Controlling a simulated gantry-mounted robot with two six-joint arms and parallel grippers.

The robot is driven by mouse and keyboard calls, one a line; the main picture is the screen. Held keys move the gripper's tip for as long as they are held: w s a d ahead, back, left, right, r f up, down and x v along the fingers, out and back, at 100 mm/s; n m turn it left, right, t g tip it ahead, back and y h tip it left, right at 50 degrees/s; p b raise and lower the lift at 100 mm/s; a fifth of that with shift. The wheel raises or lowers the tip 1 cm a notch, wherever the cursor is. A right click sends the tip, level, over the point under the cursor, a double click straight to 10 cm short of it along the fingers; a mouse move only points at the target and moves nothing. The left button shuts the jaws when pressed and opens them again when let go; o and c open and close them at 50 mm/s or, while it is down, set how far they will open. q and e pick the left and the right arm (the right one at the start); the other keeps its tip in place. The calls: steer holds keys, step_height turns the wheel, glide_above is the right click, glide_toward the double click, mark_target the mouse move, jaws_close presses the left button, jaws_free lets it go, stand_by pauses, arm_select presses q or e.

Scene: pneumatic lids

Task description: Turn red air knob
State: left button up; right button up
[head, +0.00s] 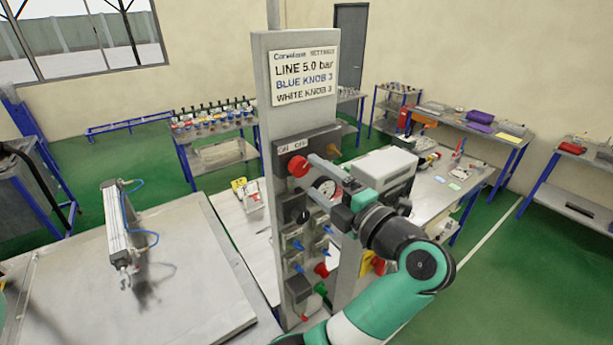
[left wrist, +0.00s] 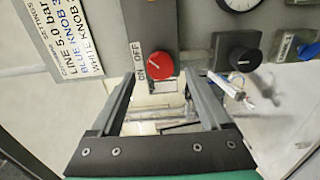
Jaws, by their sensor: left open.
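The round red air knob (head: 298,166) sits high on the grey upright panel (head: 262,90), below a small ON/OFF label (head: 291,147). In the left wrist view the red knob (left wrist: 159,65) shows between the lines of the two fingers, just past their tips and nearer the left finger. My left gripper (head: 310,174) is open and empty, with its fingers pointing at the panel from the right. One fingertip appears close to the knob in the head view; I cannot tell whether it touches. My right gripper is not in view.
A settings sign (head: 304,76) is at the panel's top. Benches stand behind.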

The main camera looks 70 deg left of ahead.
arm_select(q)
steer(key=w+d+b, duration=0.1)
steer(key=d, duration=0.5)
steer(key=shift+d, duration=0.35)
steer(key=shift+w, duration=0.1)
